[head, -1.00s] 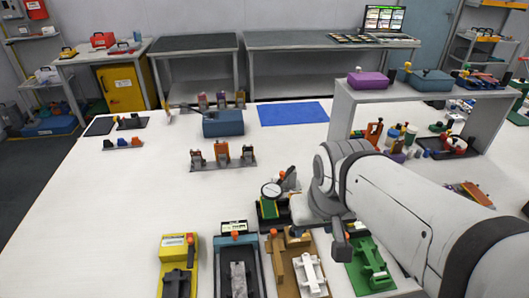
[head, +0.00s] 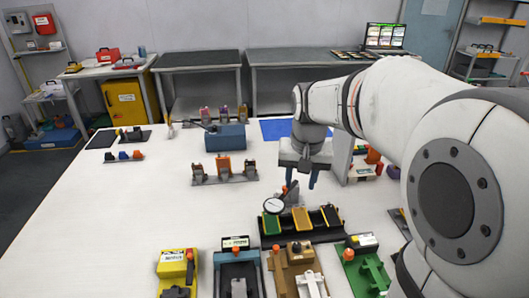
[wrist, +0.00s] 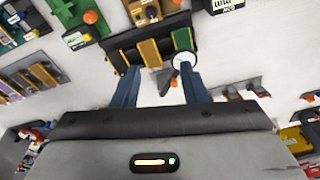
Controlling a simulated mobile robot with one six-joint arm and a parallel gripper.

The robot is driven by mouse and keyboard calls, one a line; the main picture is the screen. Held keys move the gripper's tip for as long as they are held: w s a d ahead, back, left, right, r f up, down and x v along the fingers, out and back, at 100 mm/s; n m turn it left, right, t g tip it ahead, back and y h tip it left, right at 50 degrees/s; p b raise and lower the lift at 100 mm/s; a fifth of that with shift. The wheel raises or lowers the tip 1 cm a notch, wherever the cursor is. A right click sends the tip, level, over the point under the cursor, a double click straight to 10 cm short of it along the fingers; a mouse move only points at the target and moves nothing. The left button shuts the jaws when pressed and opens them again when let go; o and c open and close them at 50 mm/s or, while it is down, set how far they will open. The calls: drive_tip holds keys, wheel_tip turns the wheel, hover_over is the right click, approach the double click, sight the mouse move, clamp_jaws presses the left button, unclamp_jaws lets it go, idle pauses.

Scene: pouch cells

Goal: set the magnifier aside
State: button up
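The magnifier (head: 274,205) has a round white lens with a dark rim on a grey jointed arm. It stands at the left end of a black tray (head: 322,238), its lens over or beside the green strip there; the exact contact cannot be told. It also shows in the wrist view (wrist: 185,58), near the tip of one finger. My gripper (head: 301,180) is above and behind the tray, pointing down, with its two blue fingers apart.
Yellow, blue, brown and green fixtures line the front edge, including the yellow one (head: 175,270). A holder with orange and grey clamps (head: 224,178) and a blue box (head: 226,138) stand behind. A blue mat (head: 275,130) lies at the back.

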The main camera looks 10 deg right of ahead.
drive_tip(key=w+f+m, duration=0.1)
drive_tip(key=w+f, duration=0.3)
drive_tip(key=w, duration=0.6)
drive_tip(key=m+g+b, duration=0.2)
hover_over(284, 192)
wheel_tip(284, 192, down, 6)
drive_tip(key=shift+r, duration=0.1)
drive_tip(key=shift+w+d+f, duration=0.1)
drive_tip(key=shift+w+f, duration=0.1)
drive_tip(key=shift+f, duration=0.25)
wheel_tip(284, 192, down, 7)
drive_tip(key=shift+f+p, duration=0.15)
drive_tip(key=shift+p, duration=0.2)
clamp_jaws()
